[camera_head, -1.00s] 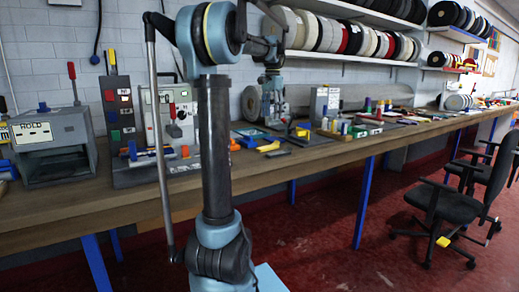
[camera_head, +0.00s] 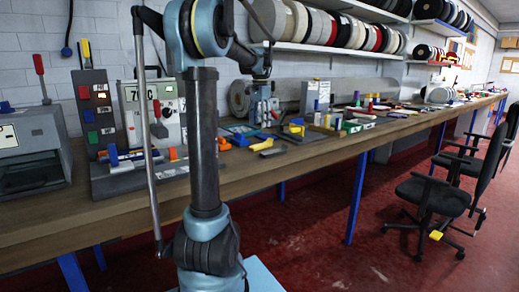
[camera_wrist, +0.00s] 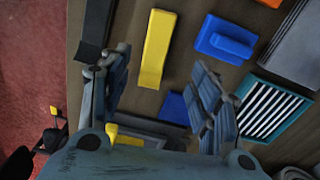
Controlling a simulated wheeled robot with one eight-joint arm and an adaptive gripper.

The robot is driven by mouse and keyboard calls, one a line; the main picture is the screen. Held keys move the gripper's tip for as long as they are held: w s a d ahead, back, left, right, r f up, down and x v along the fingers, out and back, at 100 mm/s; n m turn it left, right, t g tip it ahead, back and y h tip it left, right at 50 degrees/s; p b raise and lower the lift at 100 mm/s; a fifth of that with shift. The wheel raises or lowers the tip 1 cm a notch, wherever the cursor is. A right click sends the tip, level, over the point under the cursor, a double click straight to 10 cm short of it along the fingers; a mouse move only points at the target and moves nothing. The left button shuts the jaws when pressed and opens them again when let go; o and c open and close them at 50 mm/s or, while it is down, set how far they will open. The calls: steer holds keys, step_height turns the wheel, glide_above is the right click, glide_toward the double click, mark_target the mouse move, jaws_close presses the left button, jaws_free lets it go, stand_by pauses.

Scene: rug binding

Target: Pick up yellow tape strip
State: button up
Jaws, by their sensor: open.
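The yellow tape strip (camera_wrist: 158,48) lies flat on the wooden bench in the wrist view, near the top centre. In the head view a yellow strip (camera_head: 260,145) lies near the bench's front edge. My gripper (camera_wrist: 162,72) is open and empty, with one finger on each side of the picture and the strip's lower end showing in the gap between them. The gap in height between fingers and strip cannot be told. In the head view my gripper (camera_head: 264,112) hangs over the bench, its fingertips hard to make out among the clutter.
A dark grey bar (camera_wrist: 94,28) lies left of the strip, and a blue block (camera_wrist: 226,40) lies to its right. A teal-framed ribbed tray (camera_wrist: 270,112) is further right. A grey machine (camera_head: 32,150) stands at the bench's left. Black chairs (camera_head: 440,195) stand on the red floor.

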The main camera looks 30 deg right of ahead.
glide_above(261, 145)
steer(key=f, duration=0.3)
steer(key=w+f, duration=0.1)
steer(key=shift+a+f, duration=0.15)
steer(key=shift+f, duration=0.25)
steer(key=f, duration=0.3)
steer(key=shift+s+d+f, duration=0.2)
steer(key=shift+d+f, duration=0.15)
steer(key=shift+f, duration=0.75)
steer(key=c, duration=1)
